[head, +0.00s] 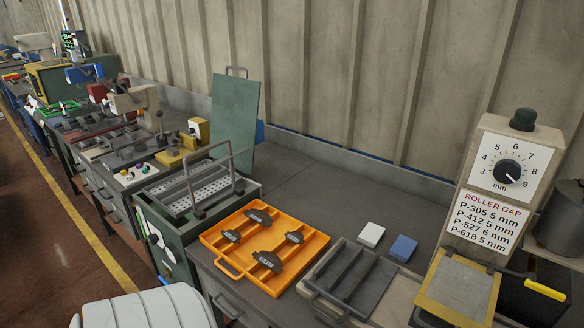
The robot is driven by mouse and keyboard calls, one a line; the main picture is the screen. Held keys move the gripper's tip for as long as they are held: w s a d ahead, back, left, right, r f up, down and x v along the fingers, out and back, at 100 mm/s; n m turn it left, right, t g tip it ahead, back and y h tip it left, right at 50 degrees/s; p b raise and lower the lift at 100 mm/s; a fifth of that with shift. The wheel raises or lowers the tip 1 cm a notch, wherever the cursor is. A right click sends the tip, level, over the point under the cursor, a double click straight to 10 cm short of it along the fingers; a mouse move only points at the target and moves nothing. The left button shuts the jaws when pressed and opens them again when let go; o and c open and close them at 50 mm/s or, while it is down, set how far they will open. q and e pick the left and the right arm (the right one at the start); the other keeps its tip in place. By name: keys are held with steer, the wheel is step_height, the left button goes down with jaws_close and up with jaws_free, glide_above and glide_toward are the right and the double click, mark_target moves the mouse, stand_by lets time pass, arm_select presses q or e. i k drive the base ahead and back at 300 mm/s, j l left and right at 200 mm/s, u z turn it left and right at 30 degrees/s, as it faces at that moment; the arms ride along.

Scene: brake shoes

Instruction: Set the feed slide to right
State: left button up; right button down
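No part is plainly recognisable as the feed slide. A beige roller machine (508,150) stands at the right, with a dial (508,172) and a "ROLLER GAP" label (482,220) listing part numbers. At its front is a grey plate in a yellow frame (459,285), and a yellow-tipped handle (545,290) sticks out to its right. Further back on the left is a machine with a yellow block (196,132) and a small button panel (135,174). Neither of my grippers is in view.
An orange tray (228,262) holds several dark brake shoes. A dark slotted tray (350,272) lies right of it. A white block (371,234) and a blue block (403,248) lie behind. An open green-lidded washer (196,200) stands left. Bare bench (320,195) lies behind the trays.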

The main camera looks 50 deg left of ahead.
mark_target(353, 279)
steer(key=u, duration=1.35)
